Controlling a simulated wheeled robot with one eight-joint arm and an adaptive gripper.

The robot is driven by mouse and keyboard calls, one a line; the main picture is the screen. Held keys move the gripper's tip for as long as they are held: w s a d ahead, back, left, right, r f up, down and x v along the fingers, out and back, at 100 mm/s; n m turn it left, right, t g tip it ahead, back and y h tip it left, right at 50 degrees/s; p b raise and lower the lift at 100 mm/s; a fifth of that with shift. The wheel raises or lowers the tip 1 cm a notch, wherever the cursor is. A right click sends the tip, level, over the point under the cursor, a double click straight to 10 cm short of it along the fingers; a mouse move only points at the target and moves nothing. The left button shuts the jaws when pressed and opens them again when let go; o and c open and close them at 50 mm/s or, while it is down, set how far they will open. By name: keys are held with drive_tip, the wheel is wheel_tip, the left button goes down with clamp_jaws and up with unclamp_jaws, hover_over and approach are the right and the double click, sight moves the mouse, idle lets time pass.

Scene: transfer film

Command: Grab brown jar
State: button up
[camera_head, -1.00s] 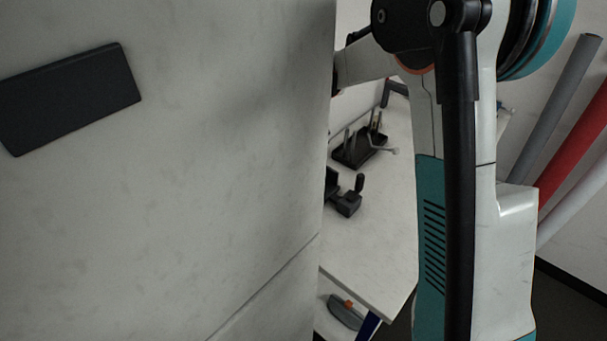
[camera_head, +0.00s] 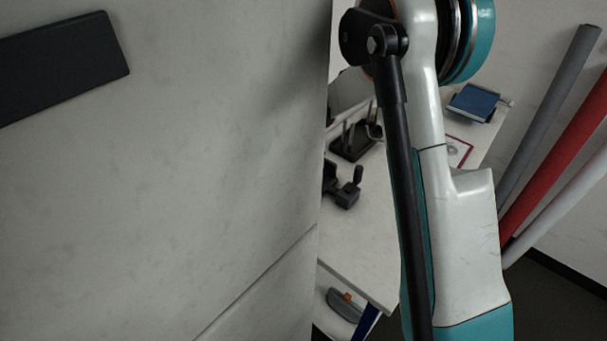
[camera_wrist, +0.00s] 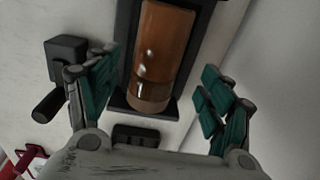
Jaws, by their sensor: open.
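The brown jar (camera_wrist: 162,55) shows in the wrist view at the top middle, a shiny amber-brown cylinder on a dark stand or tray (camera_wrist: 187,104). Its upper end is cut off by the frame edge. My gripper (camera_wrist: 158,92) is open, with one teal-padded finger at the left and one at the right. The jar lies between and beyond the fingertips in the picture, and neither finger visibly touches it. In the head view I cannot make out the jar or my fingers.
A black device with a handle (camera_wrist: 68,60) is close to the left finger; it resembles the black item on the bench (camera_head: 345,194). A large pale panel (camera_head: 170,180) fills the head view's left. A blue book (camera_head: 474,102) and leaning rolls (camera_head: 550,160) are at the right.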

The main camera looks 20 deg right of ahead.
wheel_tip(320, 180, down, 4)
drive_tip(key=shift+s+d+f+b, duration=0.1)
drive_tip(key=shift+b, duration=0.25)
drive_tip(key=c, duration=1.4)
